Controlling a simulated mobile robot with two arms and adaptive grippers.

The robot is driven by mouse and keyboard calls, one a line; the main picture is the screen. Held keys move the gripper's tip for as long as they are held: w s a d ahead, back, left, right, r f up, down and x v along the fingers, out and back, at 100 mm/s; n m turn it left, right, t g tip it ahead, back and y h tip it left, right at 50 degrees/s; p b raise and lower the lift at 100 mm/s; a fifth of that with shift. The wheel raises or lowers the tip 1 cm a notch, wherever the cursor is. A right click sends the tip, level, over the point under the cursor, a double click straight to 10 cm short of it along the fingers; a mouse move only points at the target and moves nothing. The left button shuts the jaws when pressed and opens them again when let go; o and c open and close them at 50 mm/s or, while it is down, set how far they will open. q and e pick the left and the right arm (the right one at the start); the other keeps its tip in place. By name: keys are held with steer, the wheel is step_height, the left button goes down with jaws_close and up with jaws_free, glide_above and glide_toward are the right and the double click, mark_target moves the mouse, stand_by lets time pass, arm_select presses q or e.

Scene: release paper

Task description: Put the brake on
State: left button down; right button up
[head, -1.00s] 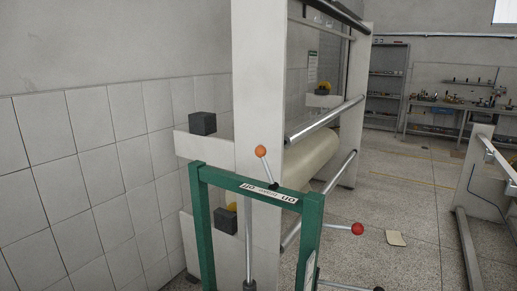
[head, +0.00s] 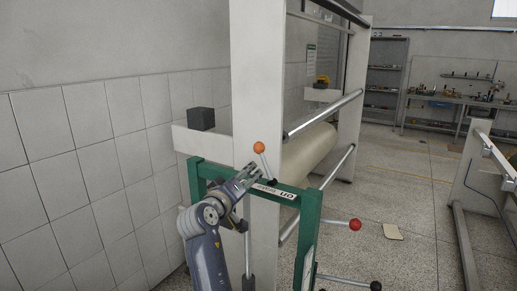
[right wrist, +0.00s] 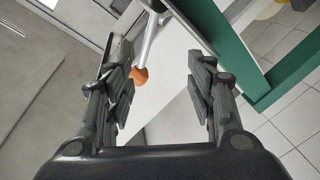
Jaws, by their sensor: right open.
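The brake lever's orange ball knob (head: 259,147) tops a short metal rod standing on the crossbar of a green frame (head: 308,232). A white label strip (head: 275,190) lies on the crossbar, with lettering that looks like "ON" at its right end. My right gripper (head: 250,172) is over the crossbar, just left of and below the knob. In the right wrist view my right gripper (right wrist: 163,78) is open and empty. There the orange knob (right wrist: 140,76) shows close to the left finger; contact cannot be told. My left gripper is not in view.
A red ball knob (head: 355,224) and a black-tipped rod (head: 375,286) stick out right of the green frame. A white machine frame (head: 257,100) with a cream roll (head: 306,155) stands behind it. A tiled wall (head: 90,170) is at left. Open floor lies to the right.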

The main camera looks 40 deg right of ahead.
steer(key=h, duration=0.1)
glide_toward(257, 148)
steer(key=w+d, duration=0.1)
steer(key=p+x, duration=0.3)
steer(key=x, duration=0.5)
steer(key=shift+d+p, duration=0.35)
steer(key=shift+d, duration=0.1)
steer(key=shift+w+d+f, duration=0.2)
steer(key=shift+w+d, duration=0.2)
steer(key=shift+d, duration=0.3)
jaws_close()
